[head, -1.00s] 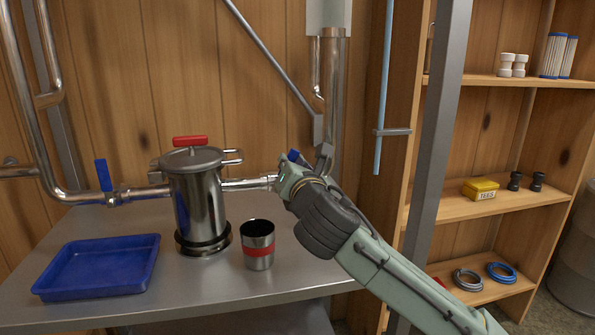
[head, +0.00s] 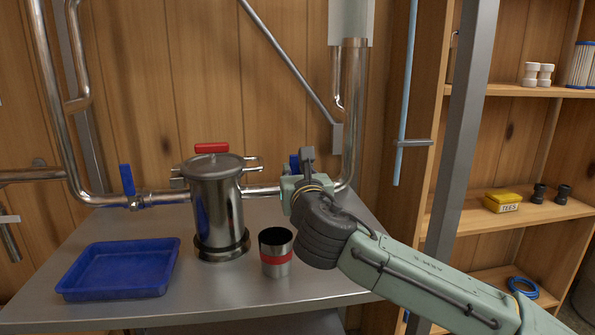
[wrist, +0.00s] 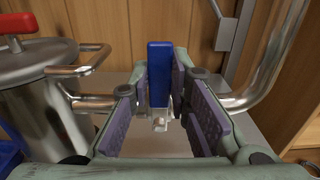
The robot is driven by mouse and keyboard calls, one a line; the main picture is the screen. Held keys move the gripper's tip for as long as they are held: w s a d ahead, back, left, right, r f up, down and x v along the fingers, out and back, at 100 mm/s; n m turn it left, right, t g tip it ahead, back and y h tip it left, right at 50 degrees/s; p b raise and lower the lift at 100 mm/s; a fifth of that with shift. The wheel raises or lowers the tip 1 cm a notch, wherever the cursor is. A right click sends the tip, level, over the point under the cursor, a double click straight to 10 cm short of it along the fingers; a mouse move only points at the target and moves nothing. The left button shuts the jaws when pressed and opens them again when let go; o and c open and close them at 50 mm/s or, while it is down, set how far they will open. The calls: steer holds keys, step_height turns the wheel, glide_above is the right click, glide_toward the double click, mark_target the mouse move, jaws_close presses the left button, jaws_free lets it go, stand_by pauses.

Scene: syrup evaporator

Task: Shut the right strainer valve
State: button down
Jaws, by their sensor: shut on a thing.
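The metal strainer pot (head: 217,205) with a red-handled lid stands on the metal table. To its right on the horizontal pipe is the right strainer valve, whose blue handle (head: 294,163) is partly hidden by my gripper (head: 303,172) in the head view. In the wrist view the blue handle (wrist: 159,72) stands upright, crosswise to the pipe, between the purple-padded fingers of my gripper (wrist: 159,85), which is shut on it. The clear-looking valve body (wrist: 160,121) shows below. The left valve's blue handle (head: 127,180) also stands upright on the pipe left of the pot.
A blue tray (head: 118,270) lies at the table's left front. A steel cup with a red band (head: 276,252) stands close in front of my gripper. A vertical pipe (head: 353,110) rises behind it. A grey post (head: 458,150) and wooden shelves stand right.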

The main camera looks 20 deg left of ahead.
steer(key=c, duration=1.5)
jaws_free()
steer(key=v, duration=1.2)
steer(key=shift+a, duration=0.1)
